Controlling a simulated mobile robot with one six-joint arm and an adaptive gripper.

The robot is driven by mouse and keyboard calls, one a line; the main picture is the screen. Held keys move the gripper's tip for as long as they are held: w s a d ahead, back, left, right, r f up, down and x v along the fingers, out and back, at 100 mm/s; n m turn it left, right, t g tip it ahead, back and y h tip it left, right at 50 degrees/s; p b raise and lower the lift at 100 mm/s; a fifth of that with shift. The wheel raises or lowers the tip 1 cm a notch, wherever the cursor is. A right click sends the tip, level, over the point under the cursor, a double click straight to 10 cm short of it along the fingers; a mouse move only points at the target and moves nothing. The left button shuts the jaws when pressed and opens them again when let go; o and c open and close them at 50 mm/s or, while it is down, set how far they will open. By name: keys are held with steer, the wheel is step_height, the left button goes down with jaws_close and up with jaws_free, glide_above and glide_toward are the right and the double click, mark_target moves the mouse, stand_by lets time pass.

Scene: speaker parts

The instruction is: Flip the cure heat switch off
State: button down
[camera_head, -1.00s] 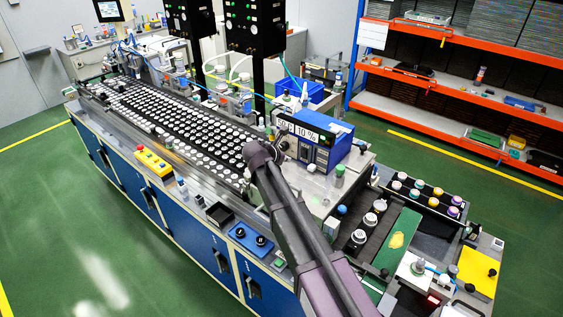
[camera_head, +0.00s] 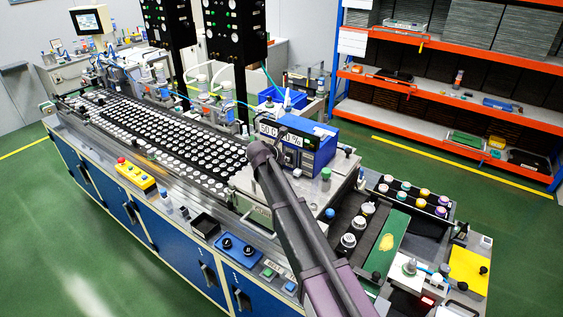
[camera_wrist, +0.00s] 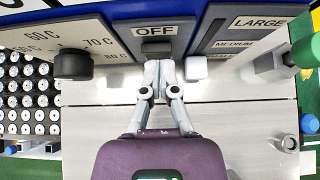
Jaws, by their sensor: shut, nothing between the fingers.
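The blue control box (camera_head: 318,146) stands on the line's bench, with a display reading 50 C and a percentage partly hidden by my arm. In the wrist view its front carries an OFF label (camera_wrist: 155,31) above a dark grey switch (camera_wrist: 156,48). My gripper (camera_wrist: 158,66) is shut and empty, its fingertips just below and in front of this switch. I cannot tell whether they touch it. In the head view my arm hides the fingers and the switch.
A black knob (camera_wrist: 73,65) with temperature marks is left of the switch. A white block (camera_wrist: 196,68) is close on the right, beside a size scale reading LARGE and MEDIUM. A green-capped part (camera_wrist: 306,50) stands farther right. Bare metal plate (camera_wrist: 250,130) lies below.

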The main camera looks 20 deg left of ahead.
steer(key=shift+w+d+r, duration=0.15)
steer(key=shift+w+r, duration=0.05)
steer(key=shift+w, duration=0.3)
steer(key=shift+s, duration=0.1)
steer(key=shift+r+p, duration=0.1)
steer(key=shift+p, duration=0.25)
steer(key=shift+r+p, duration=0.6)
steer(key=shift+r, duration=0.05)
steer(key=shift+f, duration=0.2)
